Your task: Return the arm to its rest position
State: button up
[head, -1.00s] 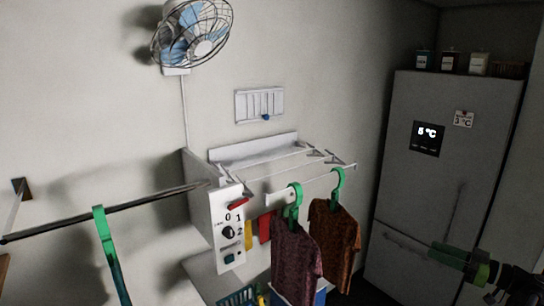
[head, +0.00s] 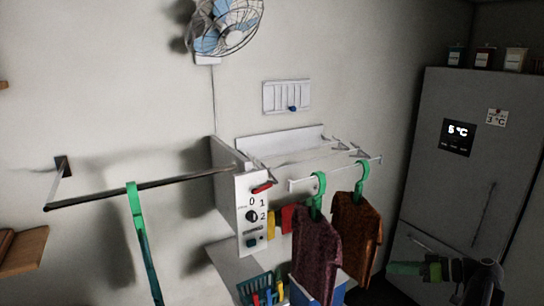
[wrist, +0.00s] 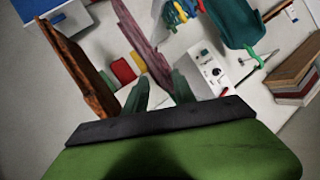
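My arm shows at the lower right of the head view, in front of the fridge. My gripper (head: 403,268) is its green end, pointing left, and it is apart from the hanging shirts. In the wrist view my gripper (wrist: 161,88) shows two dark green fingers with a gap between them and nothing held. The wrist view is tilted, with the shirts and the control box beyond the fingers.
A purple shirt (head: 316,255) and a brown shirt (head: 357,230) hang on green hangers from a drying rack (head: 335,172). A control box (head: 252,225) adjoins it. A rod (head: 110,193) holds another green hanger. The fridge (head: 450,190) stands right, a wooden shelf (head: 24,250) left.

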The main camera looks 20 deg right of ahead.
jog(key=w+a+f+m+g+h+b, duration=0.15)
jog(key=w+a+f+g, duration=0.25)
jog(key=a+f, duration=0.6)
jog(key=w+a+f+g+h+b, duration=0.1)
jog(key=w+a+f+g+b, duration=0.4)
jog(key=a, duration=0.9)
jog(key=s+a+f+m+g+h+b, duration=0.1)
jog(key=s+a+f+h, duration=0.1)
jog(key=a+f, duration=0.3)
jog(key=s+a+f+m+h+b, duration=0.1)
jog(key=a+f+h, duration=0.3)
jog(key=a, duration=0.8)
jog(key=shift+s+f+g+h+b, duration=0.35)
jog(key=shift+f+g+b, duration=0.1)
jog(key=shift+f, duration=0.5)
jog(key=shift+o, duration=0.5)
jog(key=shift+s, duration=0.15)
